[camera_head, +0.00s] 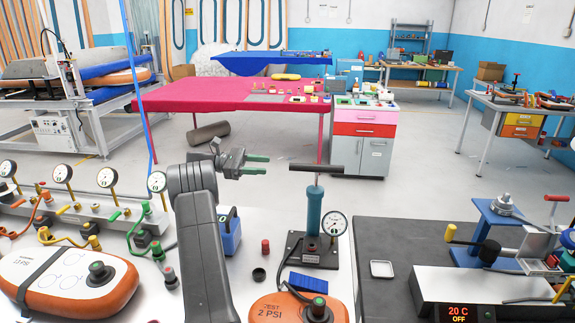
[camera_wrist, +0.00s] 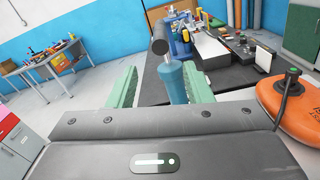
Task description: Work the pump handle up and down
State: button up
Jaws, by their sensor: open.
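The pump stands upright on a dark base plate (camera_head: 312,256) on the white table, with a teal cylinder (camera_head: 314,210) and a round white gauge (camera_head: 335,224). Its black T-shaped handle (camera_head: 316,168) is raised above the cylinder on a thin rod. My gripper (camera_head: 264,165) is open and empty, just left of the handle at about its height, with green fingers pointing toward it. In the wrist view, the handle bar (camera_wrist: 160,30) shows nearly end-on, ahead of and between the open fingers (camera_wrist: 165,85). The teal cylinder (camera_wrist: 173,82) is below it. I see no contact.
Orange inflatable boards (camera_head: 70,283) lie at the front left and beside the pump base (camera_head: 290,308). A blue box (camera_head: 229,235) stands left of the pump. A dark bench (camera_head: 385,235) with a small tray and clamps is on the right. Gauges line the left side.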

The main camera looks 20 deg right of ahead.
aim_at(300, 167)
jog(key=p+x, duration=0.2)
jog(key=x, duration=1.1)
jog(key=shift+p, duration=0.4)
grip_shut()
